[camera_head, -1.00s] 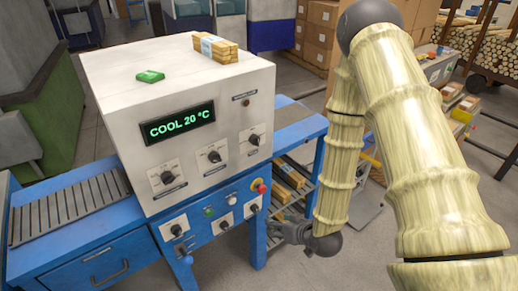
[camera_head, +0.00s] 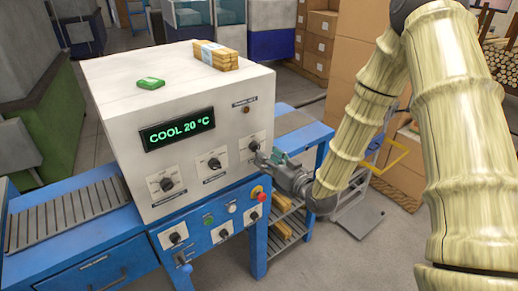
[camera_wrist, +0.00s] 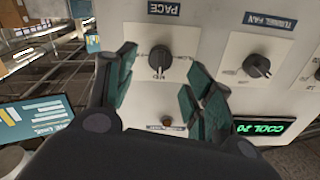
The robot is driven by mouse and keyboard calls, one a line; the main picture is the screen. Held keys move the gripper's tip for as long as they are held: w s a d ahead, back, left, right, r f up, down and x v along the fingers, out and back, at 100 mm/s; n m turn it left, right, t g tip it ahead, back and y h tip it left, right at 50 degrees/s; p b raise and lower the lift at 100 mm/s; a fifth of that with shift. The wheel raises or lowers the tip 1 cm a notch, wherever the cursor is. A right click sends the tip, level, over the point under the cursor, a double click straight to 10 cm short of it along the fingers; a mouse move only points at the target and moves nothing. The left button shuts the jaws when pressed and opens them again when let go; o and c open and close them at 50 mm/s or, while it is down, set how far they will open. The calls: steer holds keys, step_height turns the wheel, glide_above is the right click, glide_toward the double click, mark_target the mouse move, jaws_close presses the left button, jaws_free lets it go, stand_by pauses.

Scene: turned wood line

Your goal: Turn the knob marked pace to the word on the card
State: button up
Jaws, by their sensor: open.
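The pace knob (camera_head: 254,146) is a dark round knob on a white plate, the rightmost of the upper row on the white machine (camera_head: 225,125). In the wrist view, which is upside down, the knob (camera_wrist: 160,57) sits below the word PACE. Its pale pointer line points to the picture's bottom, towards small print that I cannot read surely. My gripper (camera_wrist: 163,66) is open, with its teal fingers on either side of the knob in the picture; I see no contact. In the head view my gripper (camera_head: 267,160) is just right of the knob. I cannot identify the card.
The tunnel fan knob (camera_wrist: 257,65) is beside the pace plate. A brown lamp (camera_wrist: 166,121) lies between the fingers' lower parts in the picture. The display (camera_head: 178,133) reads COOL 20 °C. A red button (camera_head: 259,194) sticks out below. A blue printed panel (camera_wrist: 33,118) is at left.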

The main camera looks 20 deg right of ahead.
mark_target(256, 148)
steer(key=shift+p+x, duration=0.6)
steer(key=shift+x, duration=2.1)
steer(key=c, duration=1)
